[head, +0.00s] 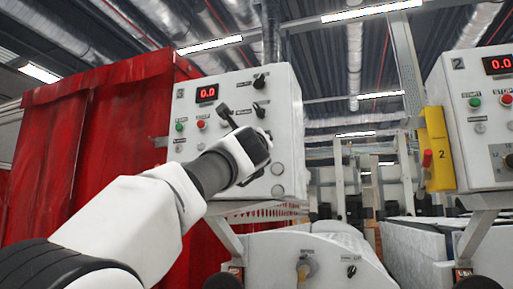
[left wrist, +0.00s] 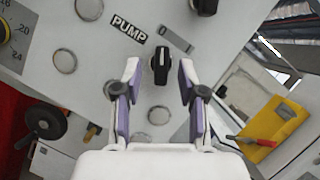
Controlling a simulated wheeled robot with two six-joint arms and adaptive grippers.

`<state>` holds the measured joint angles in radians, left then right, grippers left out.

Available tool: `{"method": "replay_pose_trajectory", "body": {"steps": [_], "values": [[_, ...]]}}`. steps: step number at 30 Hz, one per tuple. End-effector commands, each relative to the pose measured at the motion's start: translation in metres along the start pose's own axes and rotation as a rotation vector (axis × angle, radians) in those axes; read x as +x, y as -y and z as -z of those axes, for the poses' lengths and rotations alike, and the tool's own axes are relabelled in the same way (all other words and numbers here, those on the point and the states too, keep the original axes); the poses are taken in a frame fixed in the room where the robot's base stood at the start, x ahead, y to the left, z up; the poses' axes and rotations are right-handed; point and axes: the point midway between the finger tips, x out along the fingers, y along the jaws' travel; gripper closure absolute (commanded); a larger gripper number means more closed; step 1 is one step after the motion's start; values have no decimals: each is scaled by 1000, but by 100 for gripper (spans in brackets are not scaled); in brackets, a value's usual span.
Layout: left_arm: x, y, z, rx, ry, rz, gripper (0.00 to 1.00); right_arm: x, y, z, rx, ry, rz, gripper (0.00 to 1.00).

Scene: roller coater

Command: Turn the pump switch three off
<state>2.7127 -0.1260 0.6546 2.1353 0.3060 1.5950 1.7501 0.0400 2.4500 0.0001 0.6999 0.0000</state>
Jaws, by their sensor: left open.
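My left gripper (head: 245,127) is in front of the white control panel (head: 220,84) in the head view and hides part of its face. In the left wrist view the left gripper (left wrist: 158,78) is open, with its purple-lined fingers on either side of a black rotary switch (left wrist: 160,62). A gap shows between the switch and each finger. A "PUMP" label (left wrist: 128,28) and a small plate marked 0 (left wrist: 175,39) are by the switch. Its number three is not readable. My right gripper is not in view.
Another black knob (left wrist: 206,5) is at the top of the left wrist view. A second panel (head: 471,125) with a yellow box (head: 436,150) stands at right in the head view. A red curtain (head: 85,150) hangs at left. The first panel's display (head: 206,93) reads 0.0.

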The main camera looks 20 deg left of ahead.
Motion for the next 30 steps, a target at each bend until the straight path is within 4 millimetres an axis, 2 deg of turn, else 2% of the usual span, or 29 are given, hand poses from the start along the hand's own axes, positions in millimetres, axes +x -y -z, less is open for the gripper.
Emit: {"method": "replay_pose_trajectory", "body": {"steps": [6, 12, 30], "values": [[-31, 0, 2, 8, -7, 2, 59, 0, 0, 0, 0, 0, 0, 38], [-52, 0, 5, 5, -10, 1, 59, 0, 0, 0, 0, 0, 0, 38], [-55, -2, 7, 5, -11, 0, 59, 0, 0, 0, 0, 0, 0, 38]]}}
